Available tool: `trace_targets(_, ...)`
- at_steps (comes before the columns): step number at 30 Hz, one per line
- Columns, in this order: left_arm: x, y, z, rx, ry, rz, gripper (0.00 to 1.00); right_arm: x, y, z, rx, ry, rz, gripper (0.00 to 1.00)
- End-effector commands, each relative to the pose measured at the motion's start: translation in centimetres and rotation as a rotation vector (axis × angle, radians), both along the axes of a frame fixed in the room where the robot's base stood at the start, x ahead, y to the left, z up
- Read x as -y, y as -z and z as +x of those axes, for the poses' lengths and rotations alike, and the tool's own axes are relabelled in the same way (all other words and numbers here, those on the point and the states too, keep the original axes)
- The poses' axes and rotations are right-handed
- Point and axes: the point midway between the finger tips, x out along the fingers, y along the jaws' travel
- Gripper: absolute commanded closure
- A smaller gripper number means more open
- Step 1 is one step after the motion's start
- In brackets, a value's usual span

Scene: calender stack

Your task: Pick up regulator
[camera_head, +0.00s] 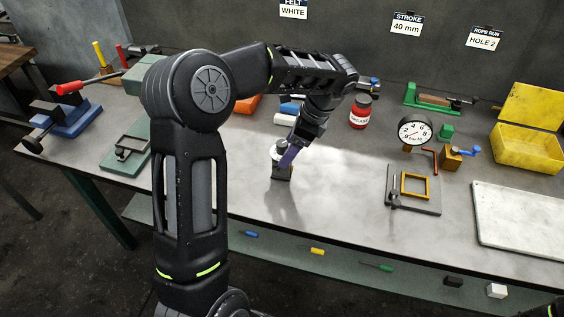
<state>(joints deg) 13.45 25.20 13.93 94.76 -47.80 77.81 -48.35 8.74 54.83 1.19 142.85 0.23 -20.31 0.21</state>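My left arm reaches over the table, and its gripper (287,160) points down with a purple finger at a small object (282,173). This object has a dark base and a paler rounded top, and stands on the grey table. It may be the regulator, but its shape is partly covered by the finger. The finger overlaps it; I cannot tell whether the gripper is closed on it. A brass block with a blue handle (452,157) stands at the right, beside a round dial gauge (414,131). My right gripper is not in view.
A red jar (360,112) stands behind and right of the gripper. A dark plate with a yellow frame (415,186), a white board (520,218) and a yellow box (526,146) lie right. A blue vise (72,118) is far left. The table's front middle is clear.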

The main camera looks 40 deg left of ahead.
Motion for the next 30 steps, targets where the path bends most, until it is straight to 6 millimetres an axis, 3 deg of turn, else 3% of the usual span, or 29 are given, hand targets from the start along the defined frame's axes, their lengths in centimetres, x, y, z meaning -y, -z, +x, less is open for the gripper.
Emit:
trace_targets(8,-0.1,0.2,0.0,0.000,0.000,0.000,0.29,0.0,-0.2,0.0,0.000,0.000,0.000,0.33)
trace_targets(20,-1.8,4.5,-0.9,0.000,0.000,0.000,0.29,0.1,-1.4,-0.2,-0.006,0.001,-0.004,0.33)
trace_targets(30,-1.9,4.7,-0.8,0.002,0.000,0.001,0.29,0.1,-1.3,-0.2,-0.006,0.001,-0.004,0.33)
